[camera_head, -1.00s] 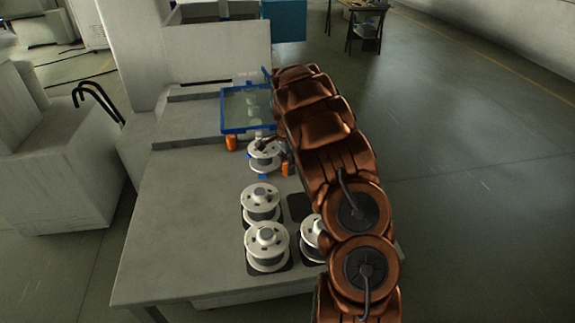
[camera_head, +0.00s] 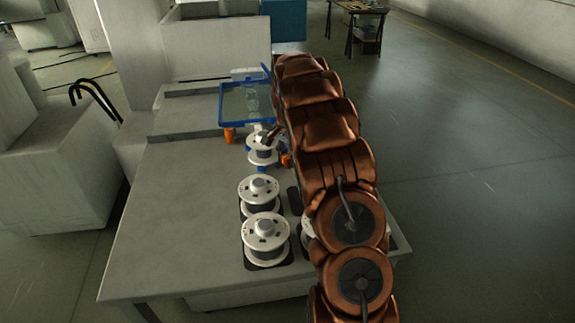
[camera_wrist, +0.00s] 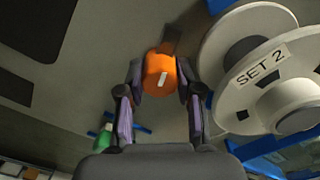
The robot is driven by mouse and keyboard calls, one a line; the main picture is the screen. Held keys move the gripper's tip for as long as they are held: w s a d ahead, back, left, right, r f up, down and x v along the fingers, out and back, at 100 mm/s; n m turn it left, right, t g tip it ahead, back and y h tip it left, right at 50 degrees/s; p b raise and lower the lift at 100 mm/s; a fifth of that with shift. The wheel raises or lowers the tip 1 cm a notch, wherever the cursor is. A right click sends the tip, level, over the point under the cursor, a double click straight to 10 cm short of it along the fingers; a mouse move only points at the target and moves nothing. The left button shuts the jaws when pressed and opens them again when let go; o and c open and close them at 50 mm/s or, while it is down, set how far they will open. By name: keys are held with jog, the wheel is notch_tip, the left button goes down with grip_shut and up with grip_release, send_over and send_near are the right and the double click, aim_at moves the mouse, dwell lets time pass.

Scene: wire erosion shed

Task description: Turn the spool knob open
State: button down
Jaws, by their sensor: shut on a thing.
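An orange knob (camera_wrist: 160,76) with a white mark on its face shows in the wrist view. My gripper (camera_wrist: 160,82) has one finger on each side of it and is shut on it. A pale spool (camera_wrist: 275,75) labelled SET 2 stands close to the right of the knob. In the head view this spool (camera_head: 262,150) sits below the blue-framed clear panel (camera_head: 246,127). An orange piece (camera_head: 286,160) shows at its right, partly hidden by my arm. Another orange piece (camera_head: 229,135) is under the panel's left corner.
Two pale spools (camera_head: 259,188) (camera_head: 266,228) stand on dark pads on the grey table (camera_head: 180,220). Another spool (camera_head: 307,230) is mostly hidden behind my arm. The table's left side is clear. A green object (camera_wrist: 103,138) shows at lower left in the wrist view.

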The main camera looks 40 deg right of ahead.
aim_at(288, 155)
jog(key=shift+n+b, duration=1.55)
jog(key=shift+n, duration=0.55)
jog(key=c, duration=1.1)
grip_release()
jog(key=shift+o, duration=0.2)
jog(key=shift+r, duration=0.1)
notch_tip(288, 155, up, 12)
